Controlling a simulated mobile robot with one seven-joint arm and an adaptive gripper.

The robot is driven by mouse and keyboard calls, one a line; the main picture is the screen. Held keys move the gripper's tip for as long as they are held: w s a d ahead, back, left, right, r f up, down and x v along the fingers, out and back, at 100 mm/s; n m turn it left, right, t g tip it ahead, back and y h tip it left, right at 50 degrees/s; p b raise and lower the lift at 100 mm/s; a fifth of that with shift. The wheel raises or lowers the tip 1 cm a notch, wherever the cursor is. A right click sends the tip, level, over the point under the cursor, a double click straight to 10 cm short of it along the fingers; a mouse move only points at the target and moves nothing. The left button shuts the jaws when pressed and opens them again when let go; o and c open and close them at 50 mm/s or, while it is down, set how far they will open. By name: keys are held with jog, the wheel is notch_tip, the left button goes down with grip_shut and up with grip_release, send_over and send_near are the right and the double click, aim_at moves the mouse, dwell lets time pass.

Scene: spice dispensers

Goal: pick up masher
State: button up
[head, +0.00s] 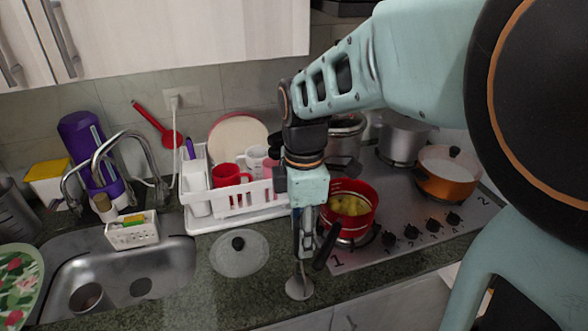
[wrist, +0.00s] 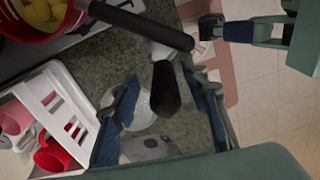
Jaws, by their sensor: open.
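The masher stands upright on the counter in the head view, its round metal base (head: 299,288) near the counter's front edge. A thin stem rises from the base, and its upper part is hidden behind my gripper (head: 304,246). My gripper (wrist: 163,108) is open, pointing down over the masher, one finger on each side of the handle. I cannot tell whether either finger touches it.
A red pot (head: 363,222) of yellow food stands on the stove close by; its black handle (head: 325,247) reaches beside my gripper. A glass lid (head: 223,257) lies to the left. A white dish rack (head: 250,203) stands behind, and the sink (head: 165,262) is farther left.

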jog(key=f, duration=0.4)
jog(key=shift+s+f, duration=0.25)
jog(key=shift+f, duration=0.1)
grip_shut()
